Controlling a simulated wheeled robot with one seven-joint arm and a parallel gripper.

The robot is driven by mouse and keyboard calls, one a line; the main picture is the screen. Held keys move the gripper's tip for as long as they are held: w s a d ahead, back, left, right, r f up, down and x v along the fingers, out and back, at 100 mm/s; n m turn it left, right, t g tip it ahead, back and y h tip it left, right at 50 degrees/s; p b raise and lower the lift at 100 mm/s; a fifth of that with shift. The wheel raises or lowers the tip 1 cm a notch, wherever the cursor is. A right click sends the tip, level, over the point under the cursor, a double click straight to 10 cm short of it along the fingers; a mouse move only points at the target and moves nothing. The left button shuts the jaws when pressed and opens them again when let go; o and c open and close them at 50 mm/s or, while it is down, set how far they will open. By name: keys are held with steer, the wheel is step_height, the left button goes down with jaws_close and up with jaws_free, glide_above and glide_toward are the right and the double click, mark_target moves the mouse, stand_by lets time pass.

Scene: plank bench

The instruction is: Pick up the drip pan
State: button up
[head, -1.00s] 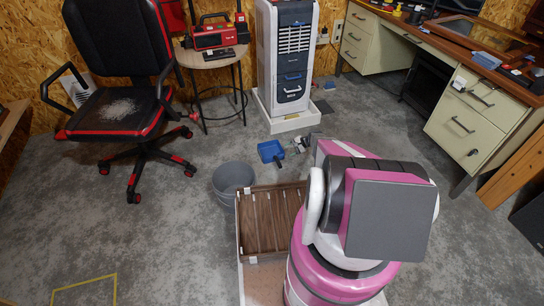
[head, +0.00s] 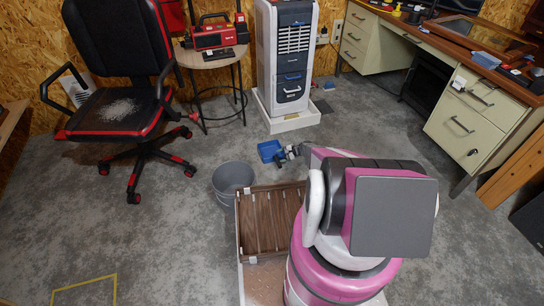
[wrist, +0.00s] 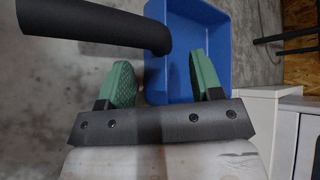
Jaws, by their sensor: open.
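The blue pan (head: 267,149), which I take as the drip pan, lies on the floor in front of the white cooler. In the wrist view the blue pan (wrist: 195,32) is open toward me. A black curved bar (wrist: 105,22) reaches in from the left and ends over its left side; I cannot tell whether it is joined to the pan. My gripper (head: 284,153) is at the pan's right side. In the wrist view my gripper (wrist: 162,82) is open, its green fingers apart. The right finger overlaps the pan; the left is beside the pan's left wall. Nothing is held.
A white tray (head: 290,124) under the cooler (head: 284,60) is close behind the pan. A grey bucket (head: 232,180) stands at front left, beside a brown slatted panel (head: 268,222). An office chair (head: 120,105) is at left, a desk (head: 470,125) at right. Floor between is open.

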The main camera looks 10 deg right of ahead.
steer(key=x, duration=0.3)
steer(key=shift+a, duration=0.1)
jaws_close()
steer(key=shift+r, duration=0.15)
